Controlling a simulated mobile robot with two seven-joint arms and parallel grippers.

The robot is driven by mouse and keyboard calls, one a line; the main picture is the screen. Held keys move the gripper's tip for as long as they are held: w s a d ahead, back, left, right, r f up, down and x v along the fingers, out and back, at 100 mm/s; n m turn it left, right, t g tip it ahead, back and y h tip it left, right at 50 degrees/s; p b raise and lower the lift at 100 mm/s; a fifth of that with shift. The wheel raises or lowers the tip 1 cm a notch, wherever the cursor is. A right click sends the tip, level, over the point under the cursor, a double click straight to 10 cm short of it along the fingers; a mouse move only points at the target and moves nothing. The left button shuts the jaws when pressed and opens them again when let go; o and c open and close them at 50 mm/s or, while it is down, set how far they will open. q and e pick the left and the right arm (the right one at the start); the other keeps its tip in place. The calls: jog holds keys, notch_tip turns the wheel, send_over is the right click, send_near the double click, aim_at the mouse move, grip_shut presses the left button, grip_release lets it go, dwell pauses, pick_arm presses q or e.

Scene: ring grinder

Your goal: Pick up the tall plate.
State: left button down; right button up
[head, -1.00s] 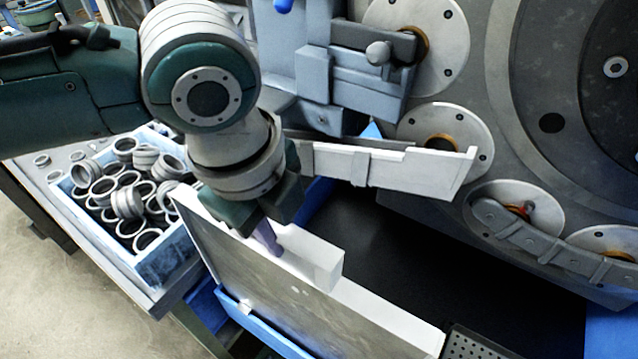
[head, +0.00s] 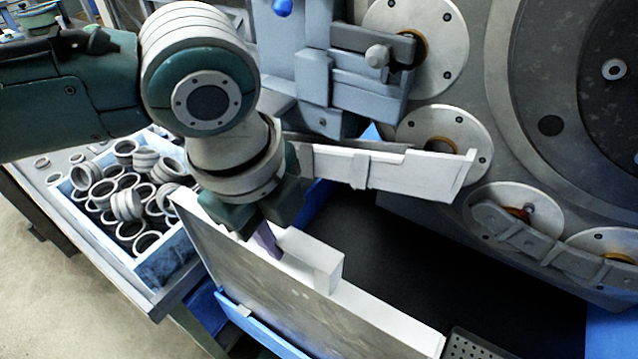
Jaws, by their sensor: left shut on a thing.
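The tall plate (head: 300,297) stands upright in the lower middle of the head view, a large grey panel with a white top edge. A white block (head: 311,260) sits on its top edge. My left gripper (head: 268,240) points down at the top edge beside the block and is shut on it; the hand hides part of the contact. One purple-grey finger shows next to the block. My right gripper is not in view.
A blue-edged box of metal rings (head: 172,268) stands at the left. A white slotted rail (head: 410,172) and the grinder's large round discs (head: 445,140) lie behind and to the right. A blue tray edge (head: 258,331) runs below the plate. A perforated dark plate (head: 475,345) is at the lower right.

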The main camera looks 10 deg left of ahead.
pick_arm(q)
jog(key=shift+w+r, duration=0.1)
jog(key=shift+r, duration=0.15)
